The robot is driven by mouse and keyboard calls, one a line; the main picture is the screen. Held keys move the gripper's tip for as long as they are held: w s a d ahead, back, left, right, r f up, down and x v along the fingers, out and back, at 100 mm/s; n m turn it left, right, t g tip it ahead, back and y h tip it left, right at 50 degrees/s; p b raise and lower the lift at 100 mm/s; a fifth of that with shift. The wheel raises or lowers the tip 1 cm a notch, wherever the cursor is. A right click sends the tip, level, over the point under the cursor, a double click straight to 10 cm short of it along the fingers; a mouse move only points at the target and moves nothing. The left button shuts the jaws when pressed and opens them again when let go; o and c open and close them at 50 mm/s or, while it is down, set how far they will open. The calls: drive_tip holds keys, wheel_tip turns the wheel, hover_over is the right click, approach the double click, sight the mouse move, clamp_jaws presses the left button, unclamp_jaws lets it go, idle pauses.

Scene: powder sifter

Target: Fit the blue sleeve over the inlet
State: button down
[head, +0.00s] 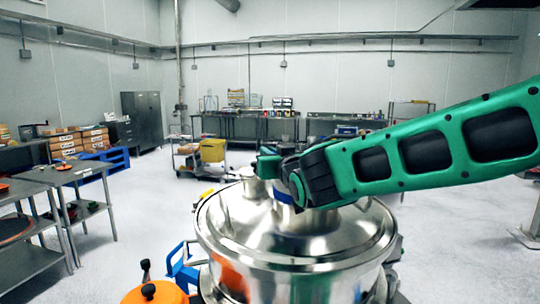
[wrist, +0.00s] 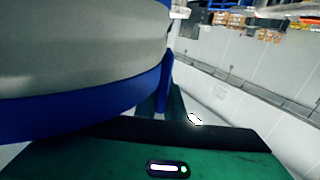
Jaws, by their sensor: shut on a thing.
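The steel sifter (head: 225,230) stands in the lower middle of the head view, with a shiny domed lid. A short metal neck (head: 254,187) rises from the lid, left of my gripper; I cannot tell if it is the inlet, as my arm covers part of the lid. My gripper (head: 272,172) is over the lid, shut on the blue sleeve (head: 283,196), of which only a small patch shows there. In the wrist view the sleeve's blue band (wrist: 95,115) curves large and close, below a grey surface. Whether the sleeve touches the inlet is hidden.
An orange part with black knobs (head: 150,292) and a blue frame (head: 183,268) sit beside the sifter at lower left. Steel tables (head: 75,172) stand at left. A cart with a yellow bin (head: 212,150) is behind. The floor between is open.

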drive_tip(key=c, duration=1.8)
unclamp_jaws()
drive_tip(key=shift+w+d+f, duration=0.15)
drive_tip(key=shift+d+f, duration=0.1)
drive_tip(key=shift+f, duration=0.55)
drive_tip(key=shift+o, duration=0.2)
drive_tip(key=shift+s+d+f, duration=0.1)
drive_tip(key=shift+s+d, duration=0.05)
drive_tip(key=shift+s, duration=0.3)
drive_tip(key=r+v, duration=0.1)
drive_tip(key=v, duration=0.9)
drive_tip(key=shift+r, duration=0.2)
drive_tip(key=shift+s, duration=0.1)
